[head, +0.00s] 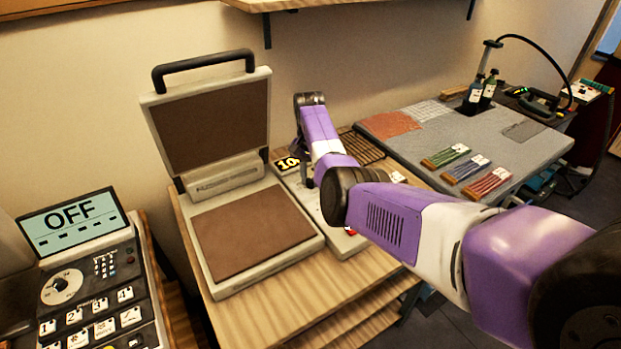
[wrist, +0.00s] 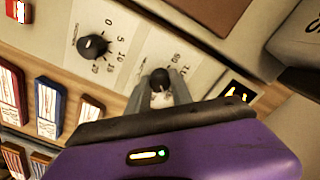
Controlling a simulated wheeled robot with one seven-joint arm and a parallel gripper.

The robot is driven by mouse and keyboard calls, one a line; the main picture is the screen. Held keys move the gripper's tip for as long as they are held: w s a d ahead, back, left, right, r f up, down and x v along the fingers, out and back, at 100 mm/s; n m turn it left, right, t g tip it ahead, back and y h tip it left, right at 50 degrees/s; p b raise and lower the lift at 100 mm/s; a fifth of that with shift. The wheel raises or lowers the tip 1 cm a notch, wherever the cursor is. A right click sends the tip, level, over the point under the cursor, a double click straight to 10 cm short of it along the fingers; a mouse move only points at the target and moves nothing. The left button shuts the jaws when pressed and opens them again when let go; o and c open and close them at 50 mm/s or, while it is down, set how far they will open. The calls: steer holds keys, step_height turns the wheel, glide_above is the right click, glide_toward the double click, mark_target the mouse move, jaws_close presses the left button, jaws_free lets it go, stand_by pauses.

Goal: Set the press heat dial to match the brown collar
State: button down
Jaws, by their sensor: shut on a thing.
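The press (head: 255,235) stands open on a wooden table in the head view, with brown pads on lid and base. Its control panel is beside it, mostly hidden by my arm. In the wrist view a dark round dial knob (wrist: 160,78) sits on a pale panel with a printed scale, only partly readable. My gripper (wrist: 160,92) is shut on this knob, a grey finger at each side. A second dark dial (wrist: 93,47), marked from 0 to 20, is to the left and free. I cannot pick out a brown collar for certain.
A small lit display (head: 287,163) beside the press seems to read 10. A grey-topped table (head: 500,135) at right holds coloured cards, cloth pieces and bottles. A machine (head: 90,270) at left shows OFF.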

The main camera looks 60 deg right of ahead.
mark_target(311, 180)
steer(key=c, duration=1.1)
jaws_free()
steer(key=shift+r, duration=0.15)
step_height(311, 180, up, 8)
steer(key=shift+f+b, duration=0.2)
steer(key=shift+b, duration=0.35)
